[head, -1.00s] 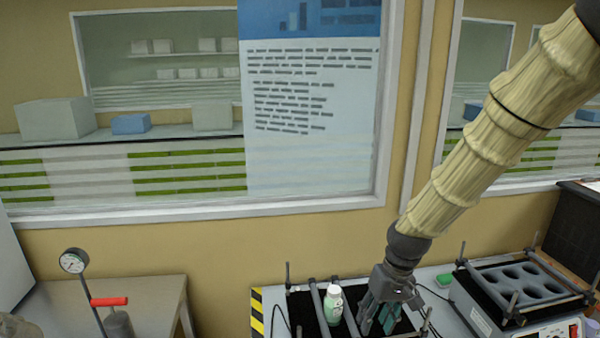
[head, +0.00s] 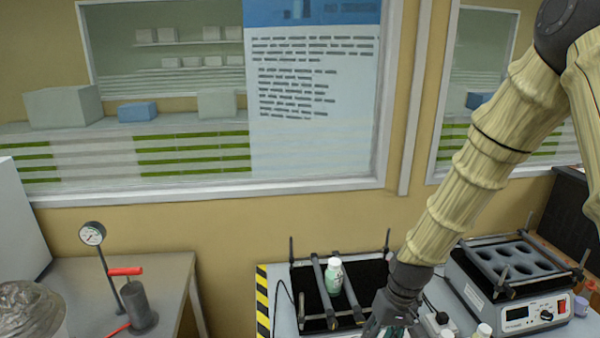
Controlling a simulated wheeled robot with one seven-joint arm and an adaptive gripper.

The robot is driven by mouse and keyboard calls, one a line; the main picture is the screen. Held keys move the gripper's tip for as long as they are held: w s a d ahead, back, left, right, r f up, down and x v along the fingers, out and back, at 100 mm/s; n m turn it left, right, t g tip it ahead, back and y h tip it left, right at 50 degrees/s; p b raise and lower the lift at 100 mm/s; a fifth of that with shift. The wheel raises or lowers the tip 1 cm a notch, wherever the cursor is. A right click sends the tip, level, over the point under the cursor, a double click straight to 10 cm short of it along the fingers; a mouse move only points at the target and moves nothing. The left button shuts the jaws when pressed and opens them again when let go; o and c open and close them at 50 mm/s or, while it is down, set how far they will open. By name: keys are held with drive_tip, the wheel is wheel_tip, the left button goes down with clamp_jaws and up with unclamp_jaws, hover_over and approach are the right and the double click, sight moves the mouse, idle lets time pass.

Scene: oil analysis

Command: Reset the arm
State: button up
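My arm comes in from the upper right and slants down to the bottom middle of the head view. My gripper (head: 388,326) is at the bottom edge, in front of the black shaker tray, and its fingertips are cut off or hidden. I cannot tell whether it is open or shut. A white-capped bottle with a green label (head: 333,277) stands upright in the black tray (head: 309,299), to the left of my gripper and apart from it.
A block heater with round wells (head: 515,312) stands on the right of the bench. White caps (head: 484,330) show at the bottom, right of my gripper. A hand pump with gauge (head: 138,306) stands on the left table. A gap separates the tables.

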drive_tip(key=shift+m+h, duration=0.5)
drive_tip(key=s+f, duration=0.4)
drive_tip(key=f, duration=0.2)
drive_tip(key=s+d+f+b, duration=0.1)
drive_tip(key=s+f, duration=0.3)
drive_tip(key=f, duration=0.3)
drive_tip(key=s+f, duration=0.4)
drive_tip(key=f, duration=0.2)
drive_tip(key=shift+s+d+f+b, duration=0.1)
drive_tip(key=shift+d+f+b, duration=0.25)
drive_tip(key=shift+f+b, duration=0.05)
drive_tip(key=s+d+f+b, duration=0.1)
drive_tip(key=s+f, duration=0.4)
drive_tip(key=s, duration=0.3)
drive_tip(key=s+d+f+h, duration=0.1)
drive_tip(key=s+f, duration=0.4)
drive_tip(key=s, duration=0.3)
drive_tip(key=shift+s+f+b, duration=0.15)
drive_tip(key=shift+f+b, duration=0.1)
drive_tip(key=shift+b, duration=0.1)
drive_tip(key=shift+c, duration=0.6)
drive_tip(key=shift+s, duration=0.1)
